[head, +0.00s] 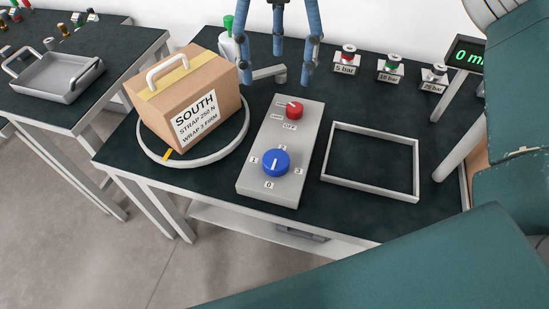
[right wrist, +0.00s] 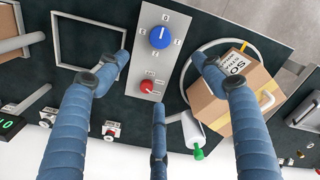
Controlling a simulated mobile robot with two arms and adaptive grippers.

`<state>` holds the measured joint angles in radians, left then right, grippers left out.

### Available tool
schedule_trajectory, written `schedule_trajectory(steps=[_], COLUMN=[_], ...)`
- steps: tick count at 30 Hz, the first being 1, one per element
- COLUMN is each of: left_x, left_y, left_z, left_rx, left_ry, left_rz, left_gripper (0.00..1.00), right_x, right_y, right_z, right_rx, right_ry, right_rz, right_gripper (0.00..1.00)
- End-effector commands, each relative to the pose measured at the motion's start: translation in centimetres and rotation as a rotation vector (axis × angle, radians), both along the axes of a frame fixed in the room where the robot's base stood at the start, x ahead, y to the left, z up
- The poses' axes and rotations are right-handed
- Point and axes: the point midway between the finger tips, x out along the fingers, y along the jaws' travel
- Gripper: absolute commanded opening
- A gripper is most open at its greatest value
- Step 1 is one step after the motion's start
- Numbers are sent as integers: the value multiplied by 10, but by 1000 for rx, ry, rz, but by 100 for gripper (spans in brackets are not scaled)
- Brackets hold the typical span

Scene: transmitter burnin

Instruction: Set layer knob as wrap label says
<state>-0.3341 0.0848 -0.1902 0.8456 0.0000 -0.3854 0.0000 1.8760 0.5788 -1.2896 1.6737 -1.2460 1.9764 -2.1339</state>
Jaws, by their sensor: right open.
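The blue layer knob (head: 276,162) sits on the near part of a grey panel (head: 253,176), with 1 at its left, 0 at its near side and 3 at its right. Its white mark seems to lie along the line toward 0, but I cannot tell its setting surely. The blue knob (right wrist: 161,37) also shows in the right wrist view. A cardboard box (head: 185,95) bears a label (head: 197,118) reading "SOUTH, STRAP 250 N, WRAP 3 FIRM". My right gripper (head: 278,70) is open and empty, beyond the panel. My left gripper is not in view.
A red knob (head: 294,110) near "OFF" sits on the panel's far part. A rectangular frame (head: 371,190) lies right of the panel. Pressure-labelled buttons, a green-capped bottle (head: 228,44) and a display (head: 466,56) stand at the back.

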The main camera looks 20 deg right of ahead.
Motion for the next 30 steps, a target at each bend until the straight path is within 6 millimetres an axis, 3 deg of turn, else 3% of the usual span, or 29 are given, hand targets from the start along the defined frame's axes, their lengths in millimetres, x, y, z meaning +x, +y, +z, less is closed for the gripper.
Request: schedule_trajectory(steps=[1,5,13,16,25,30], left_x=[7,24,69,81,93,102], left_y=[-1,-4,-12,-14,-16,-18], left_z=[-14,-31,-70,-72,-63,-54], left_rx=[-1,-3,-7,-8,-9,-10], left_ry=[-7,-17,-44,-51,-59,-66], left_rz=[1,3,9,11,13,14], left_gripper=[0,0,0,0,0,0], right_x=[0,0,0,0,0,0], right_y=[0,0,0,0,-1,-1], right_z=[-19,-46,-126,-142,-162,-193], right_rx=[0,0,0,0,-2,-2], right_ry=[1,1,0,0,2,4], right_rz=[0,0,0,0,-1,-1], right_gripper=[68,68,68,68,68,68])
